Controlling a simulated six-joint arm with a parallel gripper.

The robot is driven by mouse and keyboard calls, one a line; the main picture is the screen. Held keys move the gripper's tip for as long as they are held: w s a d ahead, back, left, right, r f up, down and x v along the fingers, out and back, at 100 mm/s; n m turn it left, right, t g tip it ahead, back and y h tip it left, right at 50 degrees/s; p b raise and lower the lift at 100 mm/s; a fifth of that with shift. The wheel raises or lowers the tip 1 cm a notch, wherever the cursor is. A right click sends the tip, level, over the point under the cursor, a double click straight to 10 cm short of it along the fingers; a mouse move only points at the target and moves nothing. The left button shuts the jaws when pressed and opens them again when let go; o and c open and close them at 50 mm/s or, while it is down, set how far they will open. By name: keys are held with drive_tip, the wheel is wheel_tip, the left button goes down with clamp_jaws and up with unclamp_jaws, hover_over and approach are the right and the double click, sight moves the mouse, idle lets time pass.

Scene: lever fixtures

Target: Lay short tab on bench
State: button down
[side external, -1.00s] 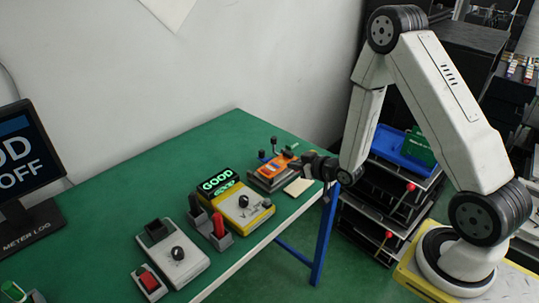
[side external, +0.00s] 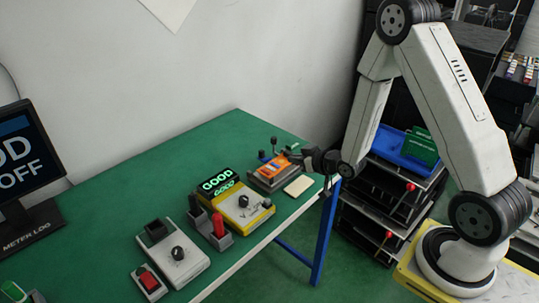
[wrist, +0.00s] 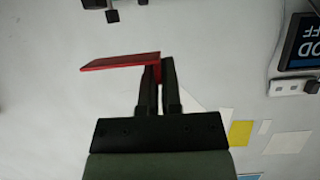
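In the wrist view a flat red tab (wrist: 118,62) sticks out to the left from the fingertips of my gripper (wrist: 157,72). Its bent end sits between the two black fingers, which are close together on it. I cannot tell from its look alone whether it is the short tab. In the side external view my gripper (side external: 314,158) is at the right end of the green bench (side external: 140,182), close to the orange-topped fixture (side external: 275,170). The tab cannot be made out clearly there.
A cream pad (side external: 298,186) lies on the bench beside the orange-topped fixture. A yellow box with a GOOD display (side external: 240,205), a red-handled lever fixture (side external: 219,232) and a grey knob box (side external: 180,258) stand further left. The back left of the bench is clear.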

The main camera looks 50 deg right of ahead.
drive_tip(key=w+d+f+m+g+h, duration=0.1)
drive_tip(key=d+m+h, duration=0.15)
drive_tip(key=d, duration=0.55)
drive_tip(key=d+f+m+h, duration=0.2)
drive_tip(key=d+h, duration=0.1)
drive_tip(key=d, duration=0.5)
drive_tip(key=shift+a+f+y, duration=0.2)
drive_tip(key=shift+f+y, duration=0.05)
drive_tip(key=shift+f, duration=1.7)
drive_tip(key=shift+f, duration=1.8)
drive_tip(key=shift+f, duration=0.1)
drive_tip(key=c, duration=0.8)
unclamp_jaws()
drive_tip(key=shift+v, duration=6.05)
